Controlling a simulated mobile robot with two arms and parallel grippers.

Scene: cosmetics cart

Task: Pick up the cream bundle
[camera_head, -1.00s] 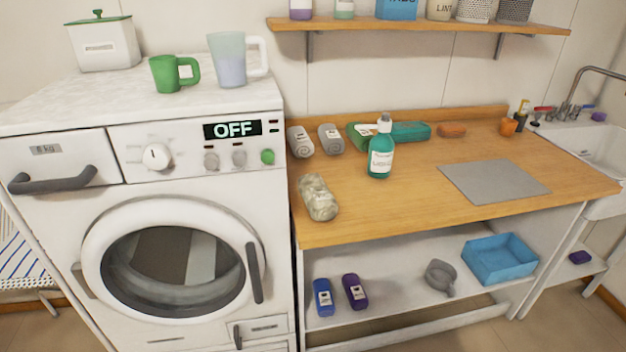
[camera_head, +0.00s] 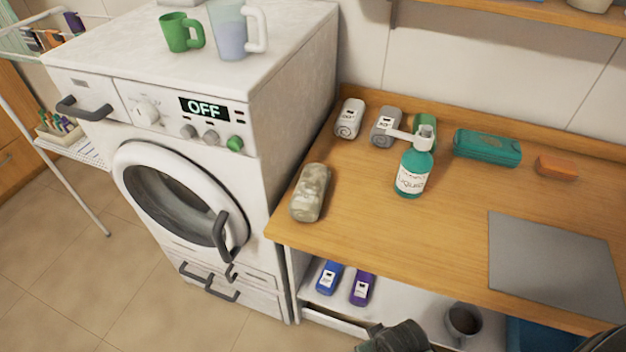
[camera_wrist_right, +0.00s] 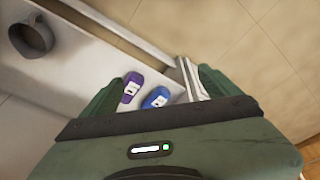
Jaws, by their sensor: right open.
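The cream bundle (camera_head: 310,192) is a mottled cream-beige roll lying near the left front edge of the wooden counter (camera_head: 450,225). Nothing touches it, and it is not in the right wrist view. In that view my right gripper (camera_wrist_right: 160,78) is open and empty, its two dark green fingers spread above the lower shelf. A dark green-grey part of mine shows at the bottom edge of the head view, well below and right of the bundle. My left gripper is not in view.
The washing machine (camera_head: 262,130) rises on the left. Blue (camera_head: 328,277) and purple (camera_head: 362,288) bottles are on the shelf below.

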